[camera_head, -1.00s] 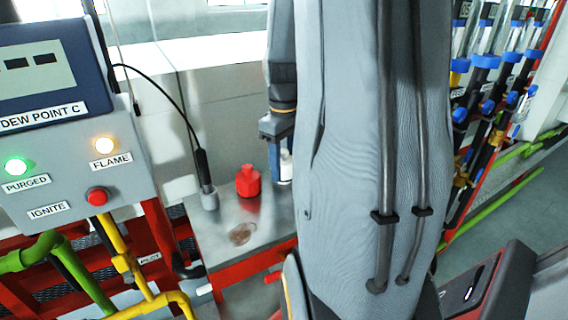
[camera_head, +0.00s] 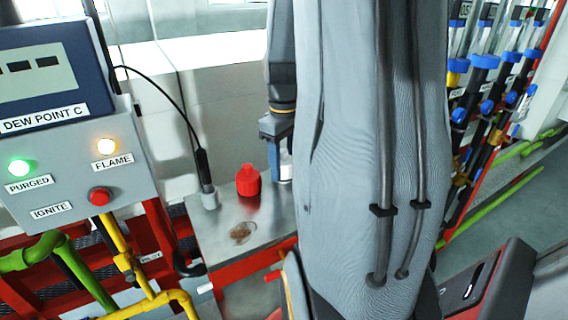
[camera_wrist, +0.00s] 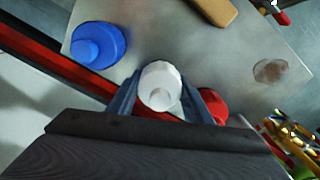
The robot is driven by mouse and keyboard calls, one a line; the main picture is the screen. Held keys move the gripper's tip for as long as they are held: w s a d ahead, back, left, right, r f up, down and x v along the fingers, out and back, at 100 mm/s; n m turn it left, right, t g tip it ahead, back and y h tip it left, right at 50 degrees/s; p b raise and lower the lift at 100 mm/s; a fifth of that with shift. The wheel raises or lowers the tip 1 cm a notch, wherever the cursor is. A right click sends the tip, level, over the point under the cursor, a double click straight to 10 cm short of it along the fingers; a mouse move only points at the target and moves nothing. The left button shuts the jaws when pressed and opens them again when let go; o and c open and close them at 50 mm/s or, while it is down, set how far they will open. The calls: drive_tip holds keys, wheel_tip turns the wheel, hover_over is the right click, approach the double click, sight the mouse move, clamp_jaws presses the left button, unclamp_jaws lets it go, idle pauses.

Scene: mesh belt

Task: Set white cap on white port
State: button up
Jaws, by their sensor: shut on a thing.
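My gripper (camera_wrist: 160,95) is shut on a white piece (camera_wrist: 159,76), which shows between its two fingers in the wrist view. I take it for the white cap, with a wide body and a smaller round end facing the camera. In the head view, my gripper (camera_head: 277,128) is low over the metal table, left of my arm. Part of a white piece (camera_head: 286,166) shows under it, partly hidden by my arm. I cannot make out a separate white port, nor tell whether the held piece touches one.
A red capped piece (camera_head: 248,181) stands close left of my gripper; it also shows in the wrist view (camera_wrist: 213,104). A blue piece (camera_wrist: 97,44) stands on the other side. A tan block (camera_wrist: 208,9) and a brown stain (camera_wrist: 268,71) are on the metal table (camera_head: 222,238).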

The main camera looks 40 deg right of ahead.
sight(284, 150)
drive_tip(key=shift+f+b, duration=0.3)
drive_tip(key=shift+f, duration=0.4)
drive_tip(key=o, duration=0.8)
drive_tip(key=shift+r, duration=0.1)
wheel_tip(284, 150, up, 11)
drive_tip(key=p, duration=1)
idle(0.5)
